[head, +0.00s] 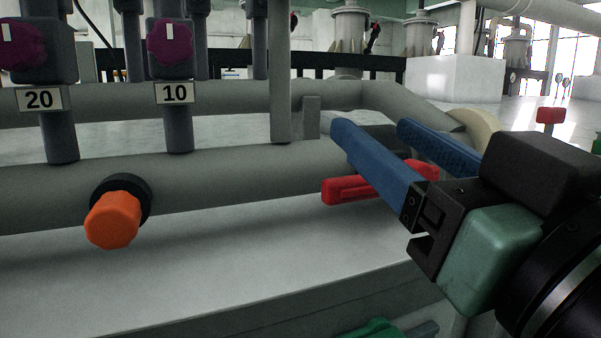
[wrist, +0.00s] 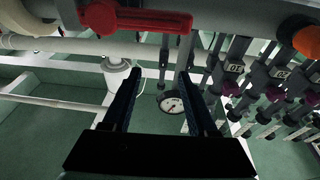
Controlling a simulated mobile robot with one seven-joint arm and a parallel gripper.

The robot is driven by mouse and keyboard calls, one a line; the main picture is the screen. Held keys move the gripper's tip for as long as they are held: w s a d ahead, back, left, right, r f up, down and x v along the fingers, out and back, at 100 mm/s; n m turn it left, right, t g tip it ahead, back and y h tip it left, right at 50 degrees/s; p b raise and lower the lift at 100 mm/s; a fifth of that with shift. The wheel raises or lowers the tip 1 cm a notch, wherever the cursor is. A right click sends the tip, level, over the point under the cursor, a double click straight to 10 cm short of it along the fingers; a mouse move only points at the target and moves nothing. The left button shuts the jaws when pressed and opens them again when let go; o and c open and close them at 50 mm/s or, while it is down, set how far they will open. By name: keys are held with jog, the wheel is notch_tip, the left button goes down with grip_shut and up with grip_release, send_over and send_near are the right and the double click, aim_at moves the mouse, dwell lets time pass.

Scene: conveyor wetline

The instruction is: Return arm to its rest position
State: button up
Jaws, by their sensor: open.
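My gripper (head: 374,128) is at the right of the head view. Its two blue fingers are spread apart and point up and left. In the wrist view the fingers (wrist: 159,75) frame an open gap with nothing held between them. A red valve handle (head: 348,190) shows just below and behind the fingers in the head view. In the wrist view the red handle (wrist: 150,20) lies across the top, beyond the fingertips. Whether a finger touches it cannot be told.
Grey pipes (head: 215,185) run across above a pale ledge (head: 230,270). An orange knob (head: 112,220) sticks out at the left. Purple knobs (head: 170,42) sit on upright pipes labelled 10 and 20. A round gauge (wrist: 172,104) shows in the wrist view.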

jog(key=s+a+r+m+t+h, duration=0.2)
jog(key=a+r+m+t+h, duration=0.1)
jog(key=a+r+t+h, duration=0.2)
jog(key=shift+a+r+t+h, duration=0.3)
jog(key=shift+a+r+t, duration=0.15)
jog(key=shift+a+t, duration=0.9)
